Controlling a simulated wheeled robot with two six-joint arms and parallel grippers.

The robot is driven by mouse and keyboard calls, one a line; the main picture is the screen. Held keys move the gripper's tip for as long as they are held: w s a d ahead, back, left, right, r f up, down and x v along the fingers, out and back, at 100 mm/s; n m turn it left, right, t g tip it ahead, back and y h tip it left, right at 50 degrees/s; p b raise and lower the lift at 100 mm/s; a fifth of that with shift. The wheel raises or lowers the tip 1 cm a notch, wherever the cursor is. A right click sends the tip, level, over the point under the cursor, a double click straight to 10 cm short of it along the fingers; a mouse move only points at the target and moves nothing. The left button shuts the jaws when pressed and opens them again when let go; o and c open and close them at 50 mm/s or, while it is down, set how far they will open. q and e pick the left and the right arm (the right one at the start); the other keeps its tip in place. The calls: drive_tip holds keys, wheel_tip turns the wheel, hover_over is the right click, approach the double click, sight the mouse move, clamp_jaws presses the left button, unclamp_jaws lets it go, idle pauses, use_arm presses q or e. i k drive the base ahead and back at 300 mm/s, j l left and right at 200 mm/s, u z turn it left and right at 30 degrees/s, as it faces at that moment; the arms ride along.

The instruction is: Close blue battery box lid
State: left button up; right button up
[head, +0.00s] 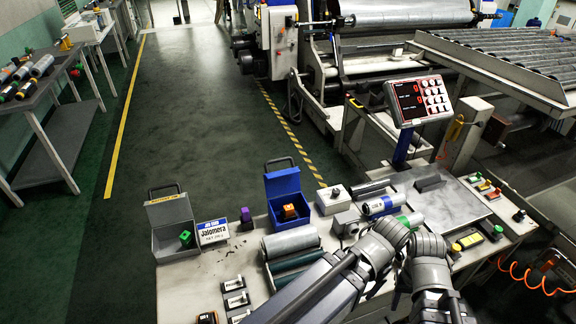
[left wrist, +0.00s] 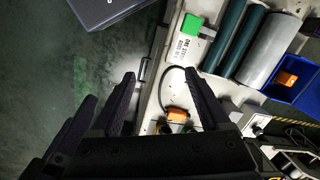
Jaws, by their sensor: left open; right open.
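The blue battery box (head: 292,219) stands on the workbench with its lid (head: 282,183) upright and open at the back. An orange battery (head: 289,211) sits inside. The blue box (left wrist: 297,92) and the orange battery (left wrist: 286,78) also show at the right of the left wrist view; the lid is hard to make out there. My left gripper (left wrist: 163,90) is open and empty, with the box to the right of its fingers. In the head view my left arm reaches in across the front of the bench. My right gripper (head: 428,247) is right of the box and well apart from it; its fingertips are hard to make out.
A grey box (head: 178,240) with its lid raised and a label card (head: 212,232) stand left of the blue box. A purple block (head: 246,214) is just beside it. Grey and green rollers (head: 291,242) lie in front. A display (head: 418,100) rises at the back right.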

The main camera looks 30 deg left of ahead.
sight(278, 182)
drive_tip(key=i+l, duration=0.2)
drive_tip(key=l, duration=0.2)
drive_tip(key=i+l, duration=0.15)
drive_tip(key=l, duration=0.25)
drive_tip(key=i+l, duration=0.2)
drive_tip(key=l, duration=0.15)
drive_tip(key=l+u, duration=0.2)
drive_tip(key=u, duration=0.55)
drive_tip(key=i+j+u, duration=0.15)
drive_tip(key=u, duration=0.75)
drive_tip(key=i+j, duration=0.2)
drive_tip(key=i, duration=0.15)
